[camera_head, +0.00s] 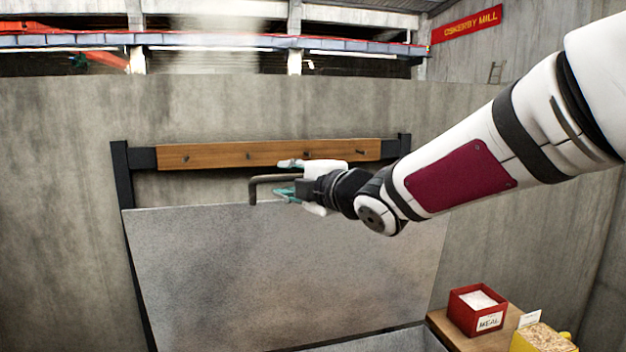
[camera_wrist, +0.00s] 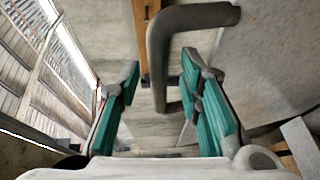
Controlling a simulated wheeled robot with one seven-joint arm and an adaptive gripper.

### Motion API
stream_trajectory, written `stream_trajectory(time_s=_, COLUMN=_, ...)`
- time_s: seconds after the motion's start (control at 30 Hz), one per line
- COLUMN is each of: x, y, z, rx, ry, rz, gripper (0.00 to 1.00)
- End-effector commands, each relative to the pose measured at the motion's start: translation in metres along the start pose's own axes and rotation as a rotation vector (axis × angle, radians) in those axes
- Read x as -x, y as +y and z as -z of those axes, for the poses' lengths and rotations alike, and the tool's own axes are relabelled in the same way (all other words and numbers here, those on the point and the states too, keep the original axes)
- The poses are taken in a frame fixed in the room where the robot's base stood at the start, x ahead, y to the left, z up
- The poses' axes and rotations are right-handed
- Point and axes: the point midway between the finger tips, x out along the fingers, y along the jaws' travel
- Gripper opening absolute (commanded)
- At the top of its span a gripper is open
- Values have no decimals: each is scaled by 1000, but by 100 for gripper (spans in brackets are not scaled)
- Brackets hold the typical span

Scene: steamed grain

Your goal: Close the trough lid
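The trough lid (camera_head: 270,270) is a large grey panel. It stands raised and steep in front of a dark frame with a wooden crossbar. Its dark bent handle (camera_head: 264,179) sticks up near the top edge. My gripper (camera_head: 283,177) is at this handle, with one teal-padded finger above its bar and one below. In the wrist view the fingers are apart, and the handle's grip bar (camera_wrist: 161,70) lies between them, with gaps showing. The trough rim (camera_head: 395,343) shows only at the bottom edge.
A red box (camera_head: 476,311) labelled MEAL stands on a wooden table (camera_head: 450,331) at lower right, beside a yellow container (camera_head: 540,338) of grain. The wooden crossbar (camera_head: 220,155) with dark pegs is just behind the handle. A concrete wall (camera_head: 70,120) rises behind.

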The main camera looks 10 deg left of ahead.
Motion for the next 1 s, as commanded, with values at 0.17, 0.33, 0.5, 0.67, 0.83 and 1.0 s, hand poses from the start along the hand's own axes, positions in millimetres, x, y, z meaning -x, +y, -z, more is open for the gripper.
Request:
stream_trajectory(time_s=0.17, x=-9, y=0, z=0, rx=1, ry=0, rz=1, gripper=33)
stream_trajectory(time_s=0.33, x=-9, y=0, z=0, rx=0, ry=0, rz=1, gripper=33)
stream_trajectory(time_s=0.5, x=-9, y=0, z=0, rx=1, ry=0, rz=1, gripper=15)
stream_trajectory(time_s=0.67, x=-9, y=0, z=0, rx=0, ry=-1, rz=1, gripper=0)
stream_trajectory(time_s=0.83, x=-9, y=-1, z=0, rx=0, ry=-1, rz=1, gripper=0)
stream_trajectory(time_s=1.0, x=-9, y=-2, z=-1, rx=3, ry=-1, rz=-6, gripper=0)
